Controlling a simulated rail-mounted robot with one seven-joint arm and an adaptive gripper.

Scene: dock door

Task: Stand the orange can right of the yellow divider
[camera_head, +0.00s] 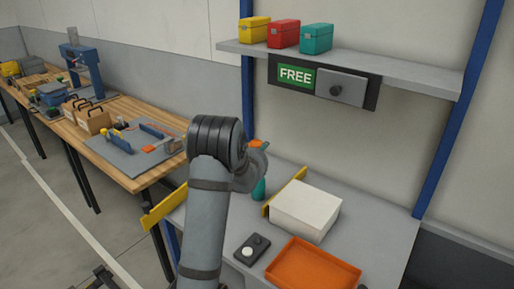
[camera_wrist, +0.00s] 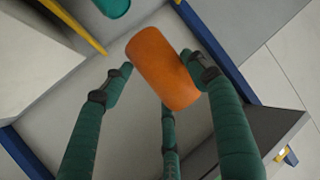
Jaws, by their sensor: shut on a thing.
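The orange can (camera_wrist: 163,67) is between the green fingers of my gripper (camera_wrist: 156,70) in the wrist view, and it looks slanted there. In the head view only a small orange part (camera_head: 258,143) shows beside my wrist, which hides most of the gripper. The yellow divider (camera_head: 286,190) stands on the grey table, with a white box against its right side. It also shows in the wrist view (camera_wrist: 75,25). In the head view my gripper is left of the divider. A teal shape (camera_head: 259,188) shows below my wrist; I cannot tell whether it is a can or a finger.
The white box (camera_head: 306,212) fills the space just right of the divider. An orange tray (camera_head: 312,266) and a dark button box (camera_head: 252,249) are in front. A shelf (camera_head: 350,62) with three small cases hangs above. A cluttered wooden bench (camera_head: 125,170) is at left.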

